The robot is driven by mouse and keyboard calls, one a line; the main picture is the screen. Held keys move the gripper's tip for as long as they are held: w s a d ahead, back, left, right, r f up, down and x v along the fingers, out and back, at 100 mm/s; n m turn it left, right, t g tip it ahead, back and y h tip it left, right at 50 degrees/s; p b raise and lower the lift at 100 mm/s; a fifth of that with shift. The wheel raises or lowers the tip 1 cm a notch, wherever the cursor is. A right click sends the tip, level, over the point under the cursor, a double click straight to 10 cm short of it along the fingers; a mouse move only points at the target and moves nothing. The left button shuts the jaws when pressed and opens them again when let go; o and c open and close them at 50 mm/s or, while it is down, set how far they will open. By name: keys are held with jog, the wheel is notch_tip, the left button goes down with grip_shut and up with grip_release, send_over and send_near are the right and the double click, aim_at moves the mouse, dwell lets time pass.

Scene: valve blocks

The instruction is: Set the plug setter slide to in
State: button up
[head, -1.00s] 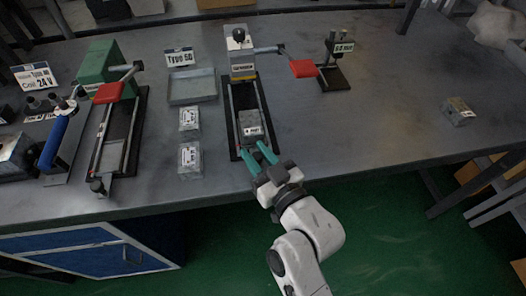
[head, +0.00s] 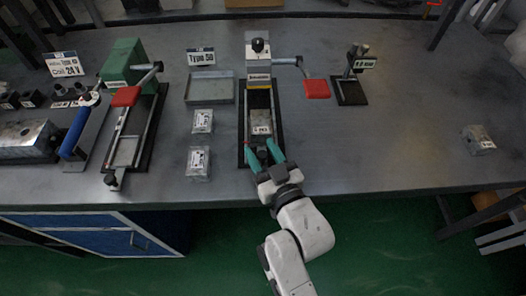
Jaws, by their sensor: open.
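A bench fixture with a grey head block (head: 258,62), yellow-marked label and black knob stands at the middle of the bench. Its label is too small to read, so I cannot be sure it is the plug setter. A grey labelled block (head: 261,124) sits on the fixture's dark slide track (head: 260,97), with a gap between it and the head. My gripper (head: 262,150) is open at the near end of the track. Its teal fingers point at the block's near end; whether they touch it I cannot tell.
A red-handled lever (head: 317,89) sticks out right of the head, near a small black stand (head: 351,90). A green fixture (head: 124,62) with another red handle stands left. A tray (head: 209,88) and two small blocks lie between. The bench's right side is mostly clear.

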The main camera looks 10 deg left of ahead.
jog(key=shift+s, duration=0.1)
jog(key=b+v, duration=0.1)
jog(key=v, duration=0.9)
jog(key=shift+s+d+b, duration=0.2)
jog(key=shift+d+b, duration=0.05)
jog(key=shift+b, duration=0.1)
jog(key=shift+c, duration=0.3)
